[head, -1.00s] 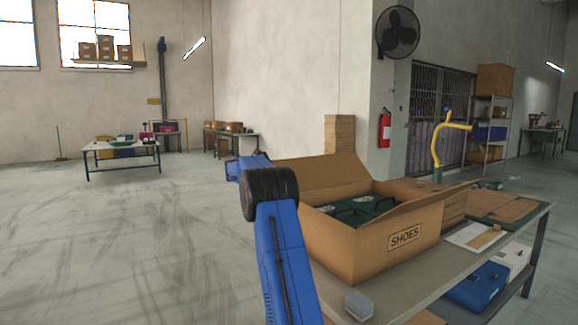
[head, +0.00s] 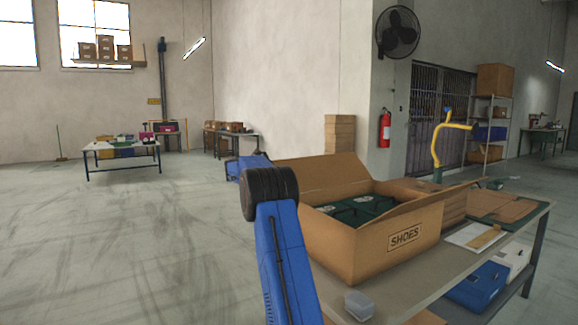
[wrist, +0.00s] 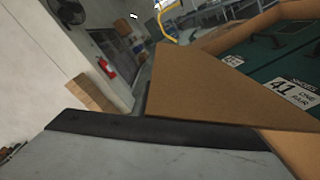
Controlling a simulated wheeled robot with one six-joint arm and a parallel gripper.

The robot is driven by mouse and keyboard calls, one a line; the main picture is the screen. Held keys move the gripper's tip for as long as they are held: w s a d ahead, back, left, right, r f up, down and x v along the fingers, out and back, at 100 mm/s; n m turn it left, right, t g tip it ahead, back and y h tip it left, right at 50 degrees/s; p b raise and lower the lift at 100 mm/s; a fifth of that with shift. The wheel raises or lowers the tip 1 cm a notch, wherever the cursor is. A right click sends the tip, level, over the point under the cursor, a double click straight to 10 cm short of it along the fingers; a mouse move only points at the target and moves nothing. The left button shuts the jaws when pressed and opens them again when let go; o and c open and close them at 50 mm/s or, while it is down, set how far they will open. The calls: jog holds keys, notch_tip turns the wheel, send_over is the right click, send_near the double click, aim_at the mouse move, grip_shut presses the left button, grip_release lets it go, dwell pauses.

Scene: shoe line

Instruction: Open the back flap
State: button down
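An open cardboard box marked SHOES (head: 350,248) stands on the workbench, with dark green shoe boxes (head: 372,203) inside. Its back flap (head: 318,170) stands up, tilted outward along the far edge. In the wrist view a brown flap (wrist: 205,92), seemingly this one, is close in front of the camera, with a green shoe box (wrist: 265,88) labelled 41 beyond it. My gripper (wrist: 150,150) shows there as a broad grey part with a dark edge along the flap's bottom; touching or apart is unclear. In the head view my arm hides it. Its opening cannot be seen.
The workbench (head: 400,297) holds a small clear box (head: 359,304) in front and flat cardboard (head: 505,208) at right. Blue and white boxes sit on its lower shelf. A carton stack (head: 340,133) stands behind. Open floor lies left.

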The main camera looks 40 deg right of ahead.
jog(key=shift+f, duration=0.1)
jog(key=shift+m, duration=0.6)
jog(key=s+r, duration=0.3)
jog(key=shift+s+a+r, duration=0.1)
jog(key=shift+a+r, duration=0.2)
jog(key=shift+a, duration=0.1)
jog(key=c, duration=2)
grip_release()
jog(key=v, duration=1.7)
jog(key=shift+a, duration=0.15)
